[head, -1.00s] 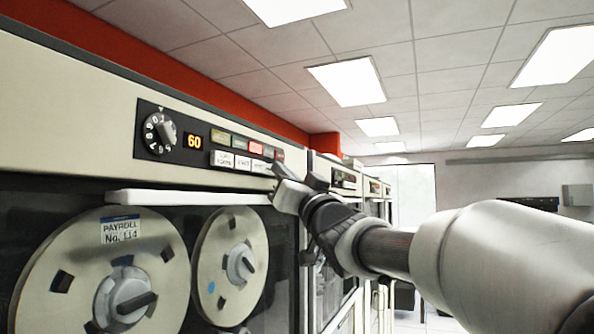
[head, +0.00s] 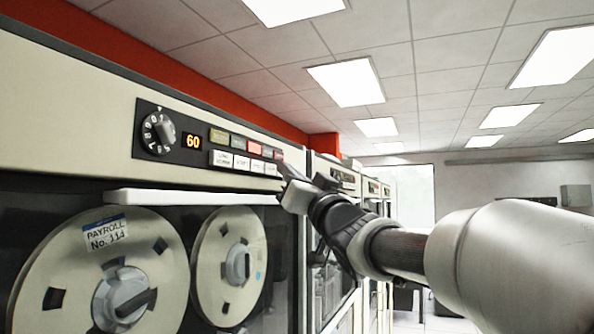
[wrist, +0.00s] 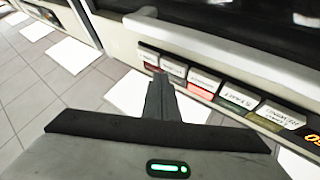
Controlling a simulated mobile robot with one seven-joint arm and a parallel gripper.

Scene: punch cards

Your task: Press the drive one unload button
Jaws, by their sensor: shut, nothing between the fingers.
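The tape drive's dark control panel (head: 205,147) carries a lower row of white push buttons. In the wrist view, seen upside down, the labels load rewind (wrist: 280,112) and start (wrist: 240,96) can be read. Those on the buttons further left (wrist: 174,66) are too blurred to read. My gripper (head: 284,172) is shut and empty at the panel's right end. In the wrist view its fingertips (wrist: 162,78) lie close to the buttons at the row's left end. Whether they touch one cannot be told. The tip hides part of the panel's end in the head view.
An upper row of indicators includes a red-lit one (head: 254,147). A dial (head: 158,132) and an orange 60 display (head: 190,141) sit left. A white ledge (head: 190,197) juts out below the panel, above the tape reels (head: 75,270). More cabinets (head: 375,190) stand beyond.

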